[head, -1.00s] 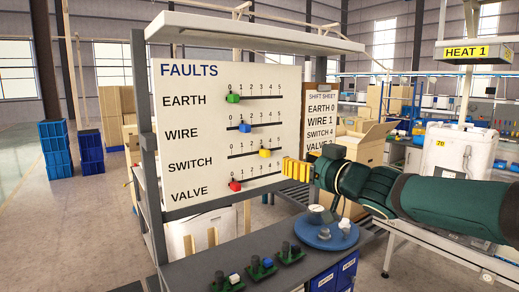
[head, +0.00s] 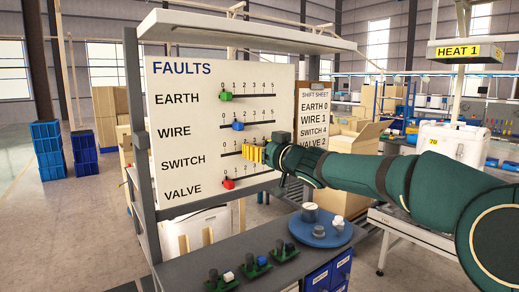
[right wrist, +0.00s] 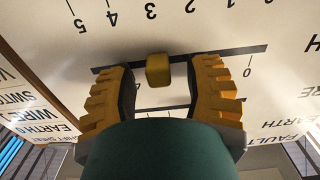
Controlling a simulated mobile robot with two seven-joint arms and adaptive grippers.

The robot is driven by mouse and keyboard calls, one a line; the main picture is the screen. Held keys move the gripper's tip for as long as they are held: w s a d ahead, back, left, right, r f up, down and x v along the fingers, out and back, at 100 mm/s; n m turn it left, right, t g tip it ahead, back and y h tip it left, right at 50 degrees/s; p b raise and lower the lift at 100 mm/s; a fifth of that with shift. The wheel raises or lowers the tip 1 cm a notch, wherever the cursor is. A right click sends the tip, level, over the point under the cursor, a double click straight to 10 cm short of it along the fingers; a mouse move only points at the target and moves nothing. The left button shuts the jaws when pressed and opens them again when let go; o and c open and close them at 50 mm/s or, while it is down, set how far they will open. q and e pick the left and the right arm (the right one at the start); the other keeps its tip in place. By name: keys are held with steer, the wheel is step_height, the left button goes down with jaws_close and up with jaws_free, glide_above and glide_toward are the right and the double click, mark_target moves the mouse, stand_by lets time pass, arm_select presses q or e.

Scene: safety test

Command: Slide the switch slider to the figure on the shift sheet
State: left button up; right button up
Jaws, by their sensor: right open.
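The white FAULTS board (head: 200,140) has several slider rows. The yellow switch slider (right wrist: 158,70) sits on its dark track between my right gripper's fingers, near mark 3; in the head view the fingers hide or blend with it. My right gripper (head: 254,153) is at the SWITCH row. In the right wrist view it (right wrist: 160,95) is open, one finger on each side of the slider, with gaps visible on both sides. The shift sheet (head: 313,100) reads EARTH 0, WIRE 1, SWITCH 4, VALVE 2. My left gripper is out of view.
The green earth slider (head: 225,97) is at 0, the blue wire slider (head: 238,126) at 1 and the red valve slider (head: 228,184) at 0.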

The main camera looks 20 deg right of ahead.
steer(key=shift+s, duration=0.1)
jaws_close()
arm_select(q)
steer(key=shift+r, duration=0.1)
arm_select(e)
steer(key=shift+r, duration=0.1)
